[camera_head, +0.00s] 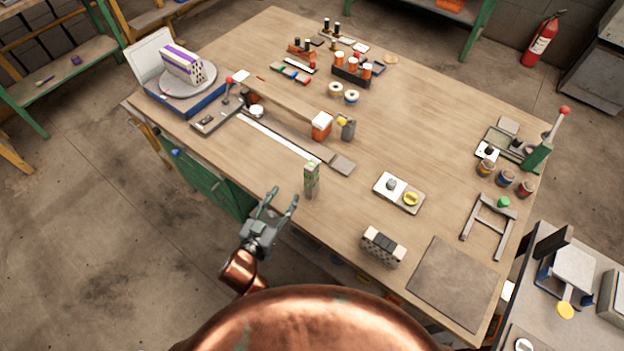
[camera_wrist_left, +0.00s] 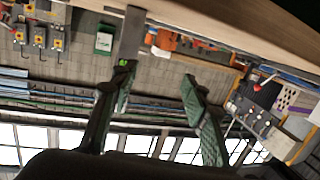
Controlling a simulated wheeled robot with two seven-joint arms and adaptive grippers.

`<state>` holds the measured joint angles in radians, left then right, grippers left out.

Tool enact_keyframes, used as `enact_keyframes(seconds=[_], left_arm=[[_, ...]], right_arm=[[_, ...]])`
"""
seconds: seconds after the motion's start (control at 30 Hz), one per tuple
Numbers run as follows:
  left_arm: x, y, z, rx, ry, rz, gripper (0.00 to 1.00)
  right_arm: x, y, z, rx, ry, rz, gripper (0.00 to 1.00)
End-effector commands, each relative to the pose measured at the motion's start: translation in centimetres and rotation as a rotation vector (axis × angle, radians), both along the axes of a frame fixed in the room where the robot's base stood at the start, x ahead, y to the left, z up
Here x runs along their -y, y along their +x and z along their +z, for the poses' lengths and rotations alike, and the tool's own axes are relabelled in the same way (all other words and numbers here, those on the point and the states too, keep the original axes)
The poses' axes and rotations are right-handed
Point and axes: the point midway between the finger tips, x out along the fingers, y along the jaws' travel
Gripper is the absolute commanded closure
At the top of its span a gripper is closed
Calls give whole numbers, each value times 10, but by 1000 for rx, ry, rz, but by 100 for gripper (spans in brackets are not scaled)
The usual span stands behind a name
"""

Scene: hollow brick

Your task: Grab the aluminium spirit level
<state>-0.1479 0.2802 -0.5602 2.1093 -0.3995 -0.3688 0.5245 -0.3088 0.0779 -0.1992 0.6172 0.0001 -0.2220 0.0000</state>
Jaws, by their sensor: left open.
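The aluminium spirit level (camera_head: 312,181) looks like a short greyish-green bar standing upright near the table's front edge. In the left wrist view it appears as a grey bar with a bright green vial (camera_wrist_left: 127,50), by the tip of the left-hand finger. My left gripper (camera_head: 283,197) is open and empty, just left of and nearer than the level, by the front edge. The left gripper also shows in the wrist view (camera_wrist_left: 148,84), its two fingers spread apart. I see no contact with the level. My right gripper is not in view.
The wooden table (camera_head: 240,160) has bare wood around the level. A long flat bar (camera_head: 280,138) lies behind it. A striped hollow brick (camera_head: 183,65) sits back left.

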Motion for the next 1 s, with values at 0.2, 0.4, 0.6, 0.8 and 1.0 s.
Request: enact_keyframes(seconds=[0.2, 0.4, 0.6, 0.8, 1.0], left_arm=[[44, -2, 23, 100, -41, -118, 58], [59, 13, 26, 113, -48, -135, 58], [69, 33, 25, 113, -47, -133, 58], [83, 57, 23, 111, -47, -133, 58], [87, 64, 24, 109, -48, -132, 58]], right_arm=[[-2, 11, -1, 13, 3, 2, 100], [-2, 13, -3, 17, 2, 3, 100], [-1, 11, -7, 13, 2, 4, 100], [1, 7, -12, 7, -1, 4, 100], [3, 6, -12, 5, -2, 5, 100]])
